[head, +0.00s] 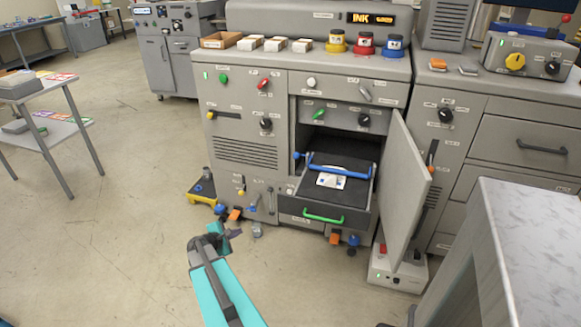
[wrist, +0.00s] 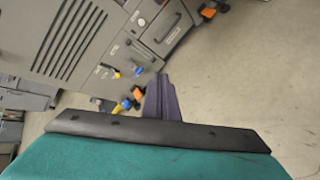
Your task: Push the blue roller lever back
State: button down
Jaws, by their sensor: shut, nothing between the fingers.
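A blue bar (head: 338,171) spans the pulled-out drawer (head: 352,196) of the grey machine in the head view. A small blue-tipped lever (head: 252,198) is on the lower left panel; a blue-tipped lever also shows in the wrist view (wrist: 138,71). I cannot tell which blue part is the roller lever. My gripper (head: 230,234) is shut and empty, low over the floor in front of the machine's left half, apart from the levers. Its dark fingers (wrist: 161,98) show in the wrist view.
A grey door (head: 407,190) stands open right of the drawer. A green handle (head: 323,217) is on the drawer front. A yellow-edged step (head: 203,198) and orange and blue casters are at the machine's foot. A table (head: 520,240) stands front right.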

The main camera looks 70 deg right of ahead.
jog(key=s+d+r+n+h, duration=0.1)
jog(key=s+d+r+n, duration=0.1)
jog(key=d+r, duration=0.3)
jog(key=s+d+r+n+h+b, duration=0.1)
jog(key=s+d+r, duration=0.3)
jog(key=d, duration=0.7)
jog(key=s+d+r+n+h, duration=0.2)
jog(key=s+d+r+h, duration=0.1)
jog(key=d+r, duration=0.3)
jog(key=shift+s+d+r+n+b, duration=0.35)
jog(key=shift+s+d+r, duration=0.1)
jog(key=shift+d, duration=0.65)
jog(key=shift+d+f, duration=0.1)
jog(key=d+f+p, duration=0.1)
jog(key=d, duration=0.8)
jog(key=shift+s+d+f, duration=0.2)
jog(key=shift+s+d, duration=0.1)
jog(key=shift+d, duration=0.05)
